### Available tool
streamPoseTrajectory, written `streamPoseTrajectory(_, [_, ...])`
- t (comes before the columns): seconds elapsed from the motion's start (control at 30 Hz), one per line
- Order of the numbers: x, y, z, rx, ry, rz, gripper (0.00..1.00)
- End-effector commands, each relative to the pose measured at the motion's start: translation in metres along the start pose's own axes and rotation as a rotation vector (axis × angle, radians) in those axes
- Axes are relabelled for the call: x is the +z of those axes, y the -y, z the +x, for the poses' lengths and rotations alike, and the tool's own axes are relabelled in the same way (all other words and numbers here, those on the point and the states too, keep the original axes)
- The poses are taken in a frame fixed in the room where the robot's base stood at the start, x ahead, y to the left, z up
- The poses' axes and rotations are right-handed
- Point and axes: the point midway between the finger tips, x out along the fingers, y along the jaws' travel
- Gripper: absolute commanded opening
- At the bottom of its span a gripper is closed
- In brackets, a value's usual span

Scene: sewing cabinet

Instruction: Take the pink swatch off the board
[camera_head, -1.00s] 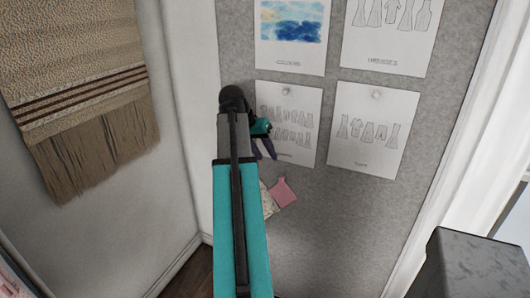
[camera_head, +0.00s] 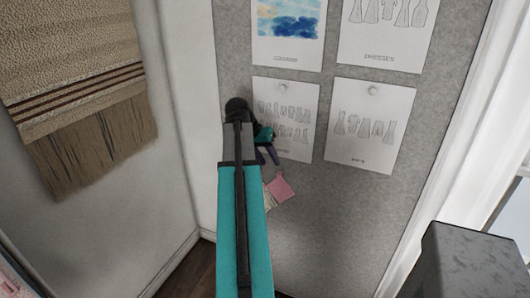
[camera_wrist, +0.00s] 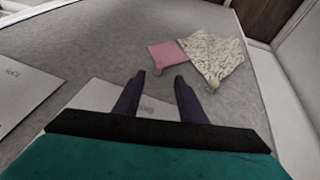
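The pink swatch (camera_head: 281,187) hangs on the grey board (camera_head: 330,215) below the sheets of paper. In the wrist view the pink swatch (camera_wrist: 167,55) lies flat on the board beside a patterned cream swatch (camera_wrist: 214,52), ahead of my fingertips. The two swatches are close together at their edges. My gripper (camera_wrist: 157,78) is open with nothing between its dark fingers. In the head view my gripper (camera_head: 268,157) is just above the pink swatch, in front of a sketch sheet. My arm hides part of the patterned swatch there.
Several sheets are pinned to the board, including a watercolour (camera_head: 288,28) and a sketch sheet (camera_head: 370,125). A woven hanging (camera_head: 75,80) is on the left wall. A dark block (camera_head: 470,262) stands at the lower right. The board below the swatches is bare.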

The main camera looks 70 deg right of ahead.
Motion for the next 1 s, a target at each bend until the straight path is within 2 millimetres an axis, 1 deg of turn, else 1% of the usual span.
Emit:
streamPoseTrajectory(0.1, [0.000,-0.001,0.013,0.001,0.003,0.000,0.37])
streamPoseTrajectory(0.6, [0.000,0.000,0.066,0.000,0.002,0.000,0.37])
streamPoseTrajectory(0.8, [0.000,0.000,0.077,0.000,0.001,0.000,0.37])
streamPoseTrajectory(1.0, [0.000,0.000,0.081,-0.001,0.000,0.000,0.37])
